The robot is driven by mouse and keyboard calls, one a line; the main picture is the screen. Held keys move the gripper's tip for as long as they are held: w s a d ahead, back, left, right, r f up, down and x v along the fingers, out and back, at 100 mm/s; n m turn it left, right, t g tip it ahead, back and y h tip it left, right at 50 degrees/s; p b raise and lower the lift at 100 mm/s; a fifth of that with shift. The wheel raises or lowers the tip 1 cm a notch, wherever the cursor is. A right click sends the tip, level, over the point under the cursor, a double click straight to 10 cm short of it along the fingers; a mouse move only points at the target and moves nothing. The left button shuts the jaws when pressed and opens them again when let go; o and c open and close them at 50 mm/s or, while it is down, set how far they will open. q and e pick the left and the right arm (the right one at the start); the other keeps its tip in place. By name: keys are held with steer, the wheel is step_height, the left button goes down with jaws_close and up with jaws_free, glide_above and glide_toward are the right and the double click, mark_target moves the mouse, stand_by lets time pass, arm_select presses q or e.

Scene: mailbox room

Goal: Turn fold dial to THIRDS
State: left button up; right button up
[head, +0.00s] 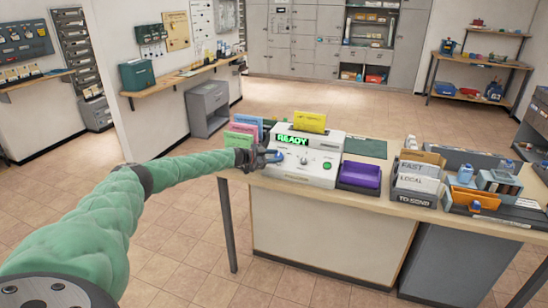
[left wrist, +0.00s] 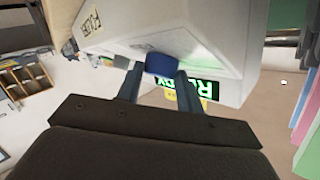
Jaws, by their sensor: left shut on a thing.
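The white folding machine (head: 325,176) stands on the table, with a green READY display (head: 292,140) and a yellow sheet (head: 310,122) at its top. My left gripper (head: 263,157) is at the left part of its front face. Its fingers are shut on a blue dial (head: 275,156). In the left wrist view the blue dial (left wrist: 160,65) sits between the two fingers of the left gripper (left wrist: 158,77). The dial's pointer and its setting marks cannot be made out. A small silver knob (head: 303,160) and a green button (head: 327,165) are farther right. My right gripper is not in view.
Colored folders (head: 243,130) stand left of the machine. A purple tray (head: 360,175) is right of it, then a FAST/LOCAL sorter (head: 417,182) and grey bins with orange and blue things. The floor around the table (head: 345,187) is open.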

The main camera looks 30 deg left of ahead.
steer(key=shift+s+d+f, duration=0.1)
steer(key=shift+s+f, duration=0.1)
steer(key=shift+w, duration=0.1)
arm_select(q)
steer(key=o, duration=1)
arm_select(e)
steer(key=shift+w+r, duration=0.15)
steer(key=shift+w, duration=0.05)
arm_select(q)
steer(key=shift+s+a, duration=0.3)
steer(key=shift+s, duration=0.05)
steer(key=shift+b+v, duration=1.2)
steer(key=shift+v, duration=2.2)
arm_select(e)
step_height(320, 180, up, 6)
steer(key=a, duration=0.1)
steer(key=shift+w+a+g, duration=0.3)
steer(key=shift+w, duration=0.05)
arm_select(q)
steer(key=shift+r, duration=0.2)
